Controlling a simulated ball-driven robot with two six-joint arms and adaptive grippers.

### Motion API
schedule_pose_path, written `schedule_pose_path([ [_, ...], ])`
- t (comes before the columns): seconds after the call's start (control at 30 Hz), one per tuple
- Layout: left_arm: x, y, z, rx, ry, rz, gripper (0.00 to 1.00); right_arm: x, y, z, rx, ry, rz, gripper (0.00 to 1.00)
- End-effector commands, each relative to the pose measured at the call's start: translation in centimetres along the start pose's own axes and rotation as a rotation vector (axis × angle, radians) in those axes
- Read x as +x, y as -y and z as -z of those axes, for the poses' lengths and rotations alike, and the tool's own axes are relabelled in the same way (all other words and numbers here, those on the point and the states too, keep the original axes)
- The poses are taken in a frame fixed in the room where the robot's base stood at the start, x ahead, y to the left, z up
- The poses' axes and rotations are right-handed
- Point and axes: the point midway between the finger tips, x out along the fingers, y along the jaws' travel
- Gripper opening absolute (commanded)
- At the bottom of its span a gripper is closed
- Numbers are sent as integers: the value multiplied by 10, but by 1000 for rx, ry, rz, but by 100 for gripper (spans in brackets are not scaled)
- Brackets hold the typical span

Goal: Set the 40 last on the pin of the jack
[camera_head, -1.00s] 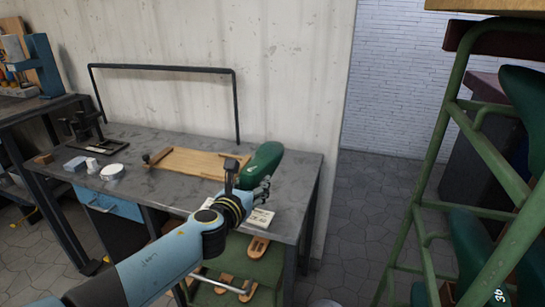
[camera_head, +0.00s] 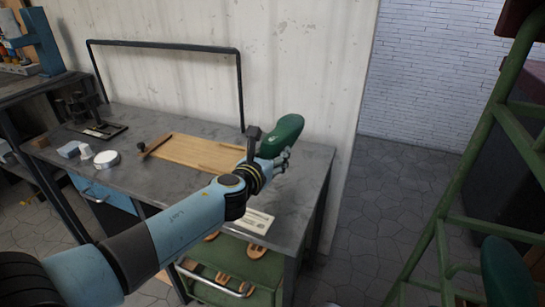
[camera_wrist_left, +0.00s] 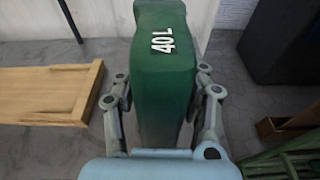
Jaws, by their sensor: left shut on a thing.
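The green 40 last (camera_head: 282,136) is in my left gripper (camera_head: 277,158), over the right end of the workbench. In the left wrist view the last (camera_wrist_left: 163,105) carries the white mark 40L. The fingers of my left gripper (camera_wrist_left: 163,80) are shut on its two sides. The last looks raised off the bench top. A dark metal fixture with short upright posts (camera_head: 92,122), which looks like the jack, stands at the bench's back left. Its pin is too small to make out. My right gripper is not in view.
A wooden board (camera_head: 190,155) lies mid-bench; it also shows in the left wrist view (camera_wrist_left: 45,92). A white round dish (camera_head: 107,160) and small blocks stand at left. A black rail (camera_head: 165,42) rises at the back. A green rack (camera_head: 470,160) stands at right.

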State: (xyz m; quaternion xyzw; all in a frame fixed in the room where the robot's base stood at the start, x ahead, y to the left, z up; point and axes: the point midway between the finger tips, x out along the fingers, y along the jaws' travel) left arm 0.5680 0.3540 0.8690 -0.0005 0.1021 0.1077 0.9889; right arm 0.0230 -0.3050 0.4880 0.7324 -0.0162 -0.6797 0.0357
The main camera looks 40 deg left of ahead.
Motion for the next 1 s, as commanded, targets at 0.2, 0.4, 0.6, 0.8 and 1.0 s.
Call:
schedule_pose_path([
  [0.2, 10, 0, 15, 0, 2, 0, 9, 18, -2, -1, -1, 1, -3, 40],
  [0.4, 14, 1, 34, 0, 2, 0, 9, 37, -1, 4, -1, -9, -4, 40],
  [0.6, 18, 1, 52, 1, 2, 0, 9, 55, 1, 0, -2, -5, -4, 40],
  [0.8, 21, 1, 66, 0, 3, 0, 9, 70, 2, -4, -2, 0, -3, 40],
  [1.0, 22, 1, 70, 0, 4, 0, 9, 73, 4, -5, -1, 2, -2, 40],
])
